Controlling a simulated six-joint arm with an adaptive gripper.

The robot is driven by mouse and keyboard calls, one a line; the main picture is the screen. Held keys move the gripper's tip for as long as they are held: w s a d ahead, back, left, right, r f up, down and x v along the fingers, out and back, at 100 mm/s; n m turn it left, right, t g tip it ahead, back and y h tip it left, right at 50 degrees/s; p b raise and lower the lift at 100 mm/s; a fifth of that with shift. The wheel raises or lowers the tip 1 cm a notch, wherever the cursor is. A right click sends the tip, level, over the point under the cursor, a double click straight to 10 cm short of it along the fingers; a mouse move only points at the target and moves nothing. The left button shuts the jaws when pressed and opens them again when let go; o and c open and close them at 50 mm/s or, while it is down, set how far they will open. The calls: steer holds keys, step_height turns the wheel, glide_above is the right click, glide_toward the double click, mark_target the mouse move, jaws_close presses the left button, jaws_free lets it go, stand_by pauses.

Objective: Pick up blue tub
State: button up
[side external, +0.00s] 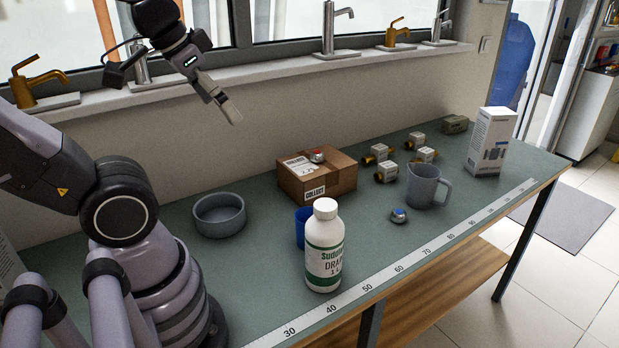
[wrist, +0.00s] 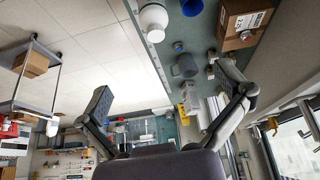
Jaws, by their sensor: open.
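The blue tub (side external: 300,227) stands on the green bench, mostly hidden behind a white bottle with a green label (side external: 324,255) in the side external view. In the wrist view the blue tub (wrist: 192,7) is cut off by the top edge, with the white bottle (wrist: 152,18) to its left. My gripper (side external: 233,116) is high above the back of the bench, well apart from the tub. In the wrist view my gripper (wrist: 164,80) has its fingers spread wide, with nothing held between them.
A cardboard box (side external: 330,182) with a red-topped item on it stands behind the tub. A grey bowl (side external: 219,225) is to the left, a grey mug (side external: 420,188) to the right. Several brass fittings and a white carton (side external: 490,143) stand farther right. Taps line the windowsill.

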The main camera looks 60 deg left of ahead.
steer(key=w+a+f+n+g, duration=0.25)
steer(key=w+f, duration=0.25)
steer(key=w, duration=0.3)
steer(key=w+a+f+n+g, duration=0.1)
steer(key=w+a+f+n, duration=0.1)
steer(key=w+a+f, duration=0.5)
steer(key=shift+w+a+f+n+g, duration=0.1)
steer(key=shift+w+f+n+g, duration=0.6)
steer(key=shift+f, duration=3.2)
steer(key=shift+w+f+n+t, duration=0.1)
steer(key=shift+w+f, duration=1.15)
steer(key=shift+f, duration=2.65)
steer(key=shift+w+a+f+n+g, duration=0.1)
steer(key=shift+w+f+n+g, duration=0.6)
steer(key=shift+f, duration=3.2)
steer(key=shift+w+m+t, duration=0.3)
steer(key=shift+m+t, duration=0.05)
steer(key=c, duration=1)
